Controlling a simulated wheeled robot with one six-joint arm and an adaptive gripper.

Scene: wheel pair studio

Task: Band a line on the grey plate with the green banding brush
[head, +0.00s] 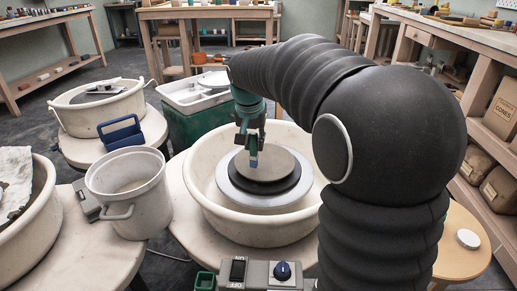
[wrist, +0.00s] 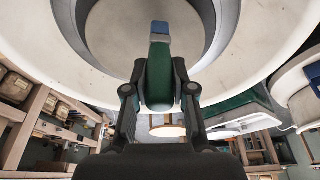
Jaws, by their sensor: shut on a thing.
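The grey plate (head: 278,163) is a pale round disc lying flat on a black disc, over a wider light-grey wheel head (head: 240,198) inside a cream basin (head: 217,222). My gripper (head: 249,139) is above the plate's left part, pointing down. It is shut on the green banding brush. In the wrist view the brush (wrist: 159,80) has a green handle between the two fingers and a blue tip (wrist: 160,29) against the pale disc. The blue tip (head: 254,163) also shows in the head view, at or just above the plate; I cannot tell if it touches. I see no band on the plate.
A white bucket (head: 128,195) stands left of the basin, with a blue-handled thing (head: 121,133) behind it. A green box with a white tray (head: 195,92) stands behind. My arm hides the right side.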

